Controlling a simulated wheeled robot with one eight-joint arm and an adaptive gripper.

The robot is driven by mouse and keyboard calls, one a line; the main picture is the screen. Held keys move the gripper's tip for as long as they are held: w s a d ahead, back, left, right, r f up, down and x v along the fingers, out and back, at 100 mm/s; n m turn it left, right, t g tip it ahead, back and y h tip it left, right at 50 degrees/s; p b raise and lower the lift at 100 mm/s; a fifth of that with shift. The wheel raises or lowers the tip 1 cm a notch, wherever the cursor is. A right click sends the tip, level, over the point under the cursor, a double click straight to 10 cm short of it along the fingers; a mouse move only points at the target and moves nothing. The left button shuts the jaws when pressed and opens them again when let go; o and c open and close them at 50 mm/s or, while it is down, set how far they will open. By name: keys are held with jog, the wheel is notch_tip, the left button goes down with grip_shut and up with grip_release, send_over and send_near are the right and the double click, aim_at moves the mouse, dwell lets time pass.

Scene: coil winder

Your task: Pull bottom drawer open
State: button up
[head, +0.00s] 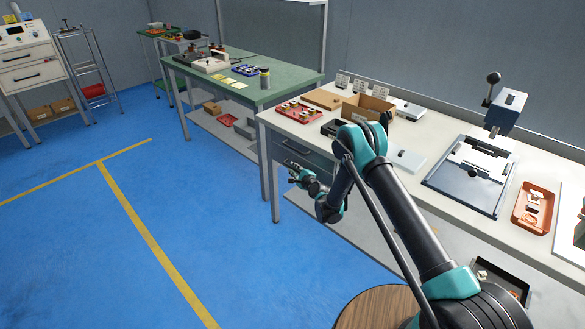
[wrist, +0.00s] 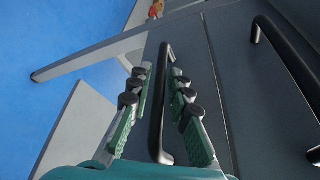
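The bottom drawer (wrist: 198,62) has a dark grey front and a black bar handle (wrist: 158,105), seen lengthwise in the wrist view. My gripper (wrist: 157,75) is open, with one finger on each side of this handle in the picture. The handle lies nearer the right finger; I cannot tell whether they touch. The drawer looks shut. In the head view my gripper (head: 297,172) is in front of the drawer unit under the white bench, and my gripper and arm hide much of the lower drawer.
The upper drawer (head: 305,150) has a similar handle (wrist: 285,65), to the right in the wrist view. The white bench (head: 415,135) carries a red tray (head: 299,112) and a cardboard box (head: 368,108). A bench leg (head: 267,175) stands left of the drawers. The blue floor (head: 170,215) beyond is clear.

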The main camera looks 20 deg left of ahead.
grip_shut()
dwell(0.4)
